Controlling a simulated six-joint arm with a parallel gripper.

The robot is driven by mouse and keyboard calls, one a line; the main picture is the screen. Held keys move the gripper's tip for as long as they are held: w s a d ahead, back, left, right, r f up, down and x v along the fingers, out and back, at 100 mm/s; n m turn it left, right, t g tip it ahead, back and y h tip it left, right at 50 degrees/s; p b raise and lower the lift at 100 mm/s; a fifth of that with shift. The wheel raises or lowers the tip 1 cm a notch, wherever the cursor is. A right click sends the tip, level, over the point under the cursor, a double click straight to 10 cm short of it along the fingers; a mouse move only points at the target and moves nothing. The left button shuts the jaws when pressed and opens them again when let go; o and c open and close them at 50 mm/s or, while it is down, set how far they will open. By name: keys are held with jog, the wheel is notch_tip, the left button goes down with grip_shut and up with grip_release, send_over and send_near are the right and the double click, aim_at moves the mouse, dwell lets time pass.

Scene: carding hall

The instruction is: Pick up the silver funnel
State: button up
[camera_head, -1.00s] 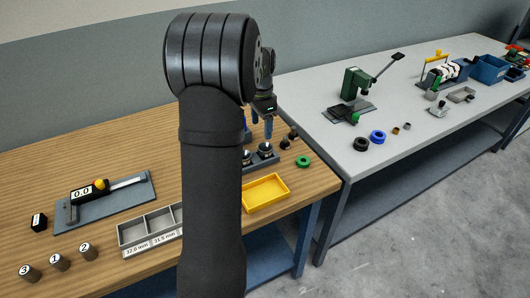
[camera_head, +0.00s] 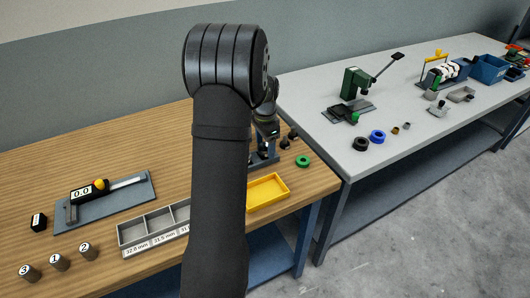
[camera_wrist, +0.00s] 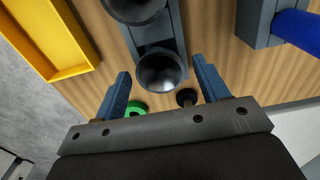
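Two round, dark grey-silver, funnel-like cups sit in a blue-grey stand (camera_wrist: 182,25). In the wrist view the nearer cup (camera_wrist: 162,72) lies between my fingertips, and the other (camera_wrist: 135,8) is cut off by the top edge. I cannot tell from colour which is the silver funnel. My gripper (camera_wrist: 161,67) is open, its two blue fingers on either side of the nearer cup with gaps; contact is not visible. In the head view my gripper (camera_head: 266,145) is over the stand (camera_head: 263,160), and my arm hides most of both.
A yellow tray (camera_head: 268,190) is in front of the stand, and a green ring (camera_head: 302,161) is to its right. In the wrist view a blue cylinder on a grey block (camera_wrist: 257,22) is at right. A compartment tray (camera_head: 160,225) and caliper (camera_head: 100,194) lie left.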

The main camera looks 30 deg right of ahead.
jog(key=c, duration=1)
jog(key=shift+c, duration=0.3)
jog(key=shift+r, duration=0.1)
jog(key=shift+r, duration=0.45)
jog(key=r, duration=0.3)
jog(key=shift+s+d+r, duration=0.2)
jog(key=shift+s+r, duration=0.15)
jog(key=shift+s, duration=0.05)
jog(key=s+d+r, duration=0.4)
jog(key=s+r, duration=0.5)
jog(key=shift+s+d, duration=0.15)
jog(key=shift+s, duration=0.25)
jog(key=shift+f, duration=0.1)
